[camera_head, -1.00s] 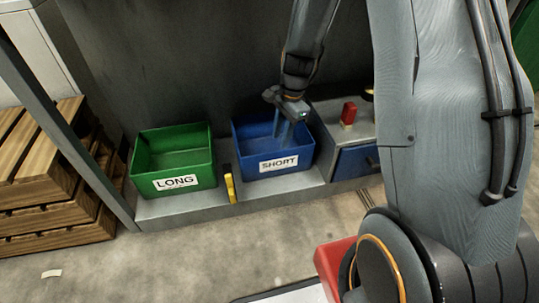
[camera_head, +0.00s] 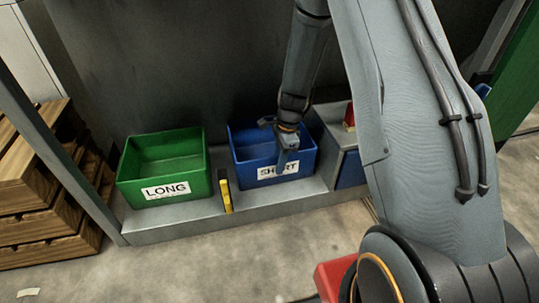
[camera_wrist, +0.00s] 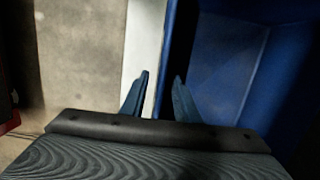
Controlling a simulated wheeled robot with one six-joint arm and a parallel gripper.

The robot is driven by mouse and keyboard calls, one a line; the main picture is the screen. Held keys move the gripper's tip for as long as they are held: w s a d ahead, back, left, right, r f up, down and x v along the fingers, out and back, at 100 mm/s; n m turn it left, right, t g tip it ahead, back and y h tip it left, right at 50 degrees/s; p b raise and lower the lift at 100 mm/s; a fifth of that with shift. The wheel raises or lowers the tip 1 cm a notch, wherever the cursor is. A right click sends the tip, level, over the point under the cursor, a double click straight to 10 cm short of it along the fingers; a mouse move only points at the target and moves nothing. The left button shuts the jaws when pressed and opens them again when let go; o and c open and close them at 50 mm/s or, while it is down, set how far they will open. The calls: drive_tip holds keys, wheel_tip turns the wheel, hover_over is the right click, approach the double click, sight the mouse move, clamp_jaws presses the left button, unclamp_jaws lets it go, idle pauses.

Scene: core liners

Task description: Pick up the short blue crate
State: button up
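The short blue crate (camera_head: 246,158) is an open box with a white SHORT label on its front wall. It stands on a grey ledge right of the green LONG crate (camera_head: 130,182). My gripper (camera_head: 283,168) is at the crate's front wall and covers part of the label. In the wrist view, my gripper (camera_wrist: 161,76) has its two fingers apart with nothing held. The edge of the blue crate (camera_wrist: 232,65) runs between the fingers, with the crate's inside to the right. I cannot tell whether either finger touches the wall.
A grey block with a red part (camera_head: 349,118) is close on the blue crate's right. Wooden crates (camera_head: 40,220) are stacked at left.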

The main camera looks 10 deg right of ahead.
drive_tip(key=f, duration=0.1)
drive_tip(key=f+b, duration=0.1)
drive_tip(key=f, duration=0.1)
drive_tip(key=f+b, duration=0.1)
drive_tip(key=shift+a+f, duration=0.2)
drive_tip(key=shift+a, duration=0.1)
clamp_jaws()
drive_tip(key=shift+r, duration=0.1)
idle(1.0)
